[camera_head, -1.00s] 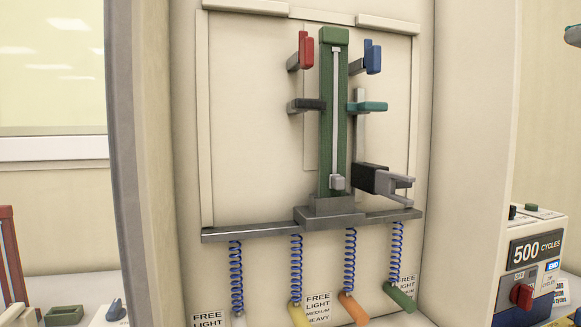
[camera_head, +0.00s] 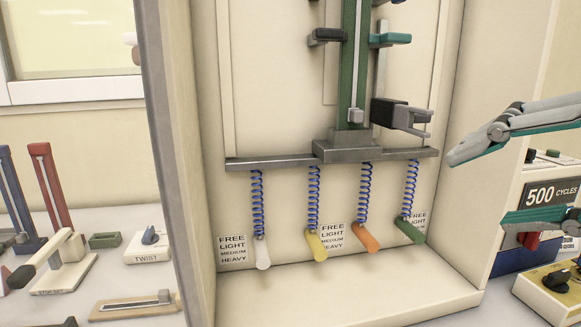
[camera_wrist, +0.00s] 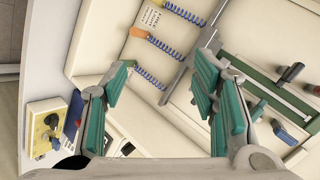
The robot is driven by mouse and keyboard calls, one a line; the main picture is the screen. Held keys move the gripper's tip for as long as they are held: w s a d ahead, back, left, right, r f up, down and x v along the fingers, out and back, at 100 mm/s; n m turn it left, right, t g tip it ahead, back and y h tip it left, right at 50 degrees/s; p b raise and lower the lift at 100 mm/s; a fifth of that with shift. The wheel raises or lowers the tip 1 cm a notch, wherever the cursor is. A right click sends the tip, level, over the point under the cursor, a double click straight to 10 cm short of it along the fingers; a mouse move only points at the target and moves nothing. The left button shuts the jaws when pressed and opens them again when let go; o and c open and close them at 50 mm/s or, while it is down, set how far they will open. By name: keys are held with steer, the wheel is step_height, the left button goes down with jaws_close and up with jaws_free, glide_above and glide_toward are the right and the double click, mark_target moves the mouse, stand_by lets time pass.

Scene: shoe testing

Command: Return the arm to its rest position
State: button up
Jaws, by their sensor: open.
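My gripper (camera_head: 480,185) is at the right edge of the head view, its two grey and teal fingers spread wide apart with nothing between them. One finger is high and one low, in front of the cycle counter box. In the wrist view my gripper (camera_wrist: 160,105) also shows open and empty, with teal pads on both fingers. Through the gap the wrist camera faces the cream test cabinet (camera_wrist: 165,80), turned on its side. The rest of my arm is out of view.
The open cabinet (camera_head: 290,290) holds a green post (camera_head: 350,60), a grey crossbar (camera_head: 270,162) and several blue springs with coloured handles. The 500 cycles box (camera_head: 545,195) and a yellow box (camera_head: 553,292) stand right, close to my gripper. Levers and a twist unit (camera_head: 148,246) stand left.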

steer(key=s+f+n+g+h, duration=0.2)
steer(key=s+f+n+g, duration=0.25)
steer(key=f, duration=0.65)
steer(key=s+f+n+g+h, duration=0.1)
steer(key=s+f+n+g, duration=0.3)
steer(key=f, duration=0.7)
step_height(320, 180, up, 14)
steer(key=w+d+n+t+p, duration=0.1)
steer(key=t+p, duration=0.1)
steer(key=p, duration=1)
steer(key=shift+w+h, duration=0.15)
steer(key=shift+h, duration=0.15)
steer(key=shift+p, duration=0.3)
